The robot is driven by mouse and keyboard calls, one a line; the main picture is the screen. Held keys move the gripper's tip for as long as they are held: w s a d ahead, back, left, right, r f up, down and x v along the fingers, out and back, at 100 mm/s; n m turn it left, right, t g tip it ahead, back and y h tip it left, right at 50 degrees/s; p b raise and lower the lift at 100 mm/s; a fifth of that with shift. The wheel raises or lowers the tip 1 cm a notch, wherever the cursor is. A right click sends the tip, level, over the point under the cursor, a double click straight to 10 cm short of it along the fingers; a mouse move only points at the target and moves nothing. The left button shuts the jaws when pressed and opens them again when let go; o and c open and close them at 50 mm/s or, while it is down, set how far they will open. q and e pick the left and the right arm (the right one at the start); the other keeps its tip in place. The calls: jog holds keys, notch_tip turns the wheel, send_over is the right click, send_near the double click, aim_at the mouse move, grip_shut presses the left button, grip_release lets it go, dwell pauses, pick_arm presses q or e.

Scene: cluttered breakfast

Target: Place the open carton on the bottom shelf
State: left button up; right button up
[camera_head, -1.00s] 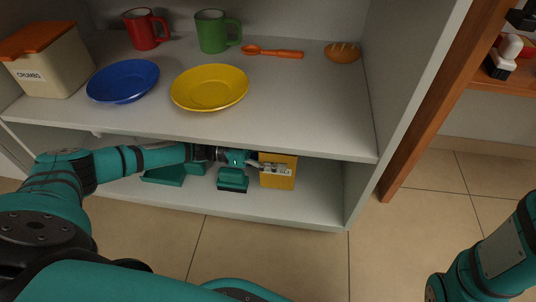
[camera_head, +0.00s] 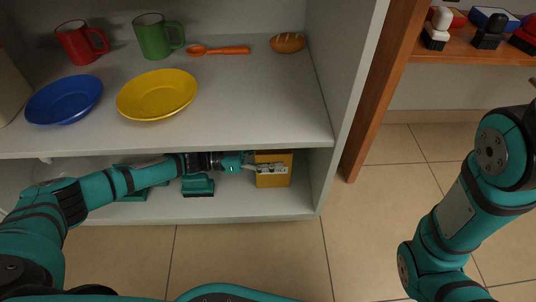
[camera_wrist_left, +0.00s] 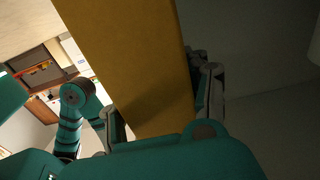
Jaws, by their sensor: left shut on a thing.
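The carton is a yellow box (camera_head: 275,180) on the bottom shelf (camera_head: 230,209), near its right end in the head view. My left gripper (camera_head: 268,169) reaches in from the left under the upper shelf and is shut on the carton. In the left wrist view the yellow carton (camera_wrist_left: 135,60) fills the middle, between the fingers of my left gripper (camera_wrist_left: 160,115). Whether the carton's base touches the shelf is hard to tell. Its open top cannot be made out. My right gripper is out of view; only my right arm shows at the right.
Dark teal things (camera_head: 198,186) stand on the bottom shelf left of the carton. The upper shelf above holds a yellow plate (camera_head: 156,94), a blue plate (camera_head: 64,99), a red mug (camera_head: 80,42), a green mug (camera_head: 154,36), a spoon (camera_head: 217,50) and a bread roll (camera_head: 287,43). The shelf's right wall (camera_head: 350,90) is close to the carton.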

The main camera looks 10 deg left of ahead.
pick_arm(q)
jog(key=shift+f+b, duration=0.3)
jog(key=shift+f, duration=0.2)
dwell(0.3)
jog(key=shift+f, duration=0.35)
